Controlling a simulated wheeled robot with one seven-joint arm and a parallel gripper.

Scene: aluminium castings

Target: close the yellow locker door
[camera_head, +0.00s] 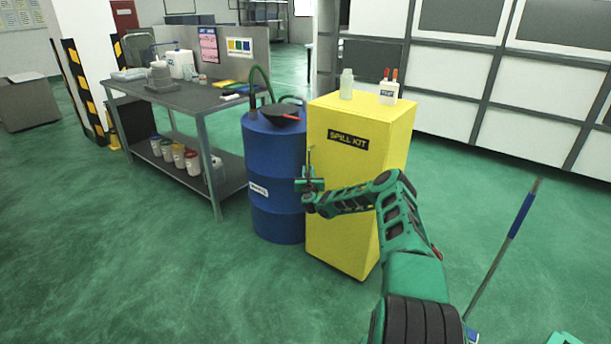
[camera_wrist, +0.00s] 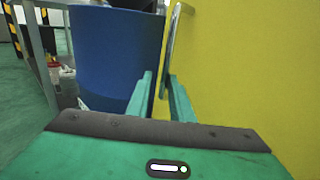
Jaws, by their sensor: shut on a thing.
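The yellow locker (camera_head: 393,170), labelled "SPILL KIT", stands on the green floor beside a blue drum. Its door (camera_head: 345,205) faces me and looks flush or nearly flush with the body; I cannot tell whether a small gap is left. A thin upright metal handle (camera_head: 309,158) is at the door's left edge. My gripper (camera_head: 309,184) is at that edge, shut on the handle. In the wrist view the handle (camera_wrist: 173,40) runs down between the two green fingers (camera_wrist: 160,92), with the yellow door panel (camera_wrist: 245,75) to the right. The fingers partly hide the handle's lower part.
The blue drum (camera_head: 272,175) stands close on the left of the locker, a funnel on top. A bottle (camera_head: 346,84) and a white glue container (camera_head: 388,92) stand on the locker. A workbench (camera_head: 190,97) is further left. A blue-handled pole (camera_head: 521,215) leans at right. Front-left floor is clear.

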